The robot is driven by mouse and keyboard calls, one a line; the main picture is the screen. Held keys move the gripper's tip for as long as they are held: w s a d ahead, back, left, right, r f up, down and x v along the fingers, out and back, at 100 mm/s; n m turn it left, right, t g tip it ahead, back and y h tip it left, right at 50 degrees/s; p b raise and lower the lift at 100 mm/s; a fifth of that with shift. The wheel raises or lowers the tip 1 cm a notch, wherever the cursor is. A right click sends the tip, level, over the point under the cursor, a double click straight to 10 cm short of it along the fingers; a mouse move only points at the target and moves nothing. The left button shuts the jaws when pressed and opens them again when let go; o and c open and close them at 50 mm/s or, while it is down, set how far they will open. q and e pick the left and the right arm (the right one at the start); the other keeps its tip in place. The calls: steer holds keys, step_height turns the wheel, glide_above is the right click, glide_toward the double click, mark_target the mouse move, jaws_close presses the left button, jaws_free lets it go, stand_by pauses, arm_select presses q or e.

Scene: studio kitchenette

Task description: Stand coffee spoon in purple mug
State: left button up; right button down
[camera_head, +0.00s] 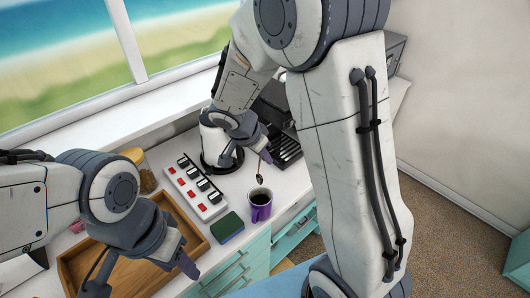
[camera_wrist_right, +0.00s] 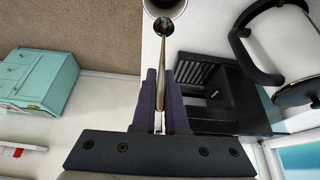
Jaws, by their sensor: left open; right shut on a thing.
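The purple mug (camera_head: 260,213) stands upright on the white counter near its front edge, with dark liquid inside. The coffee spoon (camera_head: 260,171) hangs bowl-down above the mug, apart from it as far as I can see. My right gripper (camera_head: 264,152) is shut on the spoon's handle. In the right wrist view the spoon (camera_wrist_right: 162,75) runs out from between the fingertips (camera_wrist_right: 160,118), and its bowl overlaps a round rim, cropped at the top edge, that looks like the mug (camera_wrist_right: 176,10). My left gripper (camera_head: 143,275) is open and empty over the wooden tray's near side.
A green and dark sponge (camera_head: 227,226) lies left of the mug. A power strip with red switches (camera_head: 192,190), a wooden tray (camera_head: 197,232) and a lidded jar (camera_head: 143,178) are further left. A white kettle (camera_head: 211,146) and a black rack (camera_head: 287,150) stand behind.

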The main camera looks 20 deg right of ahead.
mark_target(261, 179)
step_height(261, 179, down, 11)
steer(key=b, duration=1)
steer(key=shift+b, duration=0.35)
steer(key=c, duration=0.9)
jaws_free()
steer(key=b+v, duration=0.1)
steer(key=v, duration=0.9)
steer(key=shift+s+a+r, duration=0.1)
steer(key=shift+r, duration=0.1)
